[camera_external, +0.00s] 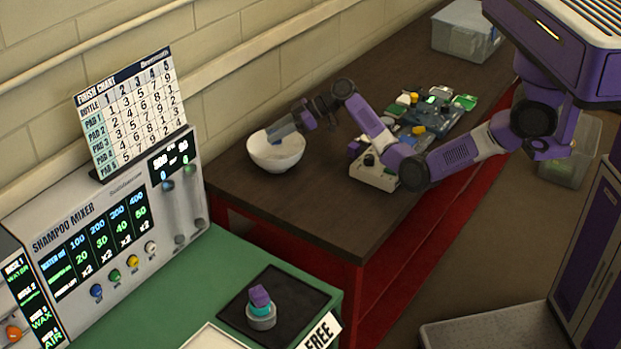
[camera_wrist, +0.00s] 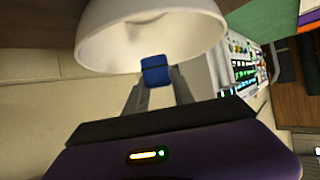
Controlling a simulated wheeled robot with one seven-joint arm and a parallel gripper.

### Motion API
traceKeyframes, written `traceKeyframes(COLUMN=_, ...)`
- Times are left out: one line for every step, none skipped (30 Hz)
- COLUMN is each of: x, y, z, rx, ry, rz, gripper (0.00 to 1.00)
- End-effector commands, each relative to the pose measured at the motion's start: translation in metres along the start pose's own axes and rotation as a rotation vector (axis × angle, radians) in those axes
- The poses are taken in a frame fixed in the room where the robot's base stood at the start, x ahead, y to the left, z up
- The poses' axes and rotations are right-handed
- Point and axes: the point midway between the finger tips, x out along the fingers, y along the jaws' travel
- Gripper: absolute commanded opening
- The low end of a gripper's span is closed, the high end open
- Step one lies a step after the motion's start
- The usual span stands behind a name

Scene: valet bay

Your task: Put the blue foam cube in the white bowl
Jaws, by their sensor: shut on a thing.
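The white bowl (camera_external: 277,160) stands on the dark tabletop near the wall; it fills the top of the wrist view (camera_wrist: 110,40). My gripper (camera_external: 273,137) reaches in from the right, with its fingers over the bowl's opening. In the wrist view my gripper (camera_wrist: 156,75) is shut on the blue foam cube (camera_wrist: 155,68), which sits between the fingertips in front of the bowl's interior. In the external view the cube is hard to make out against the fingers. I cannot tell whether it touches the bowl.
A clear bin (camera_external: 465,38) stands at the far end. The shampoo mixer (camera_external: 110,240) is on the green counter at left. Tabletop in front of the bowl is clear.

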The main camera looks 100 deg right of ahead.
Motion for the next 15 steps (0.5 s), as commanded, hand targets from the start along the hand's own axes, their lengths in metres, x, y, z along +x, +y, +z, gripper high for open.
traceKeyframes(x=0.005, y=0.000, z=0.008, rx=0.001, ry=0.000, rz=-0.001, gripper=0.00)
traceKeyframes(x=0.006, y=0.000, z=0.011, rx=0.000, ry=0.000, rz=-0.001, gripper=0.00)
traceKeyframes(x=0.008, y=0.000, z=0.014, rx=0.000, ry=0.000, rz=-0.001, gripper=0.00)
traceKeyframes(x=0.009, y=0.000, z=0.016, rx=0.000, ry=0.000, rz=-0.001, gripper=0.00)
traceKeyframes(x=0.010, y=0.000, z=0.018, rx=0.000, ry=0.000, rz=-0.001, gripper=0.00)
traceKeyframes(x=0.011, y=-0.001, z=0.020, rx=0.000, ry=0.000, rz=-0.001, gripper=0.00)
traceKeyframes(x=0.012, y=-0.001, z=0.021, rx=0.000, ry=0.000, rz=-0.001, gripper=0.00)
traceKeyframes(x=0.013, y=-0.001, z=0.022, rx=0.000, ry=0.000, rz=-0.001, gripper=0.00)
traceKeyframes(x=0.013, y=-0.001, z=0.023, rx=0.000, ry=0.000, rz=-0.001, gripper=0.00)
traceKeyframes(x=0.013, y=-0.001, z=0.024, rx=0.000, ry=0.000, rz=-0.001, gripper=0.00)
traceKeyframes(x=0.013, y=-0.001, z=0.024, rx=0.000, ry=0.000, rz=-0.001, gripper=0.00)
traceKeyframes(x=0.014, y=-0.001, z=0.024, rx=0.000, ry=0.000, rz=-0.001, gripper=0.00)
traceKeyframes(x=0.014, y=0.000, z=0.024, rx=0.000, ry=0.000, rz=-0.001, gripper=0.00)
traceKeyframes(x=0.013, y=0.000, z=0.024, rx=-0.001, ry=0.000, rz=-0.001, gripper=0.00)
traceKeyframes(x=0.013, y=0.000, z=0.024, rx=0.000, ry=0.000, rz=-0.001, gripper=0.00)
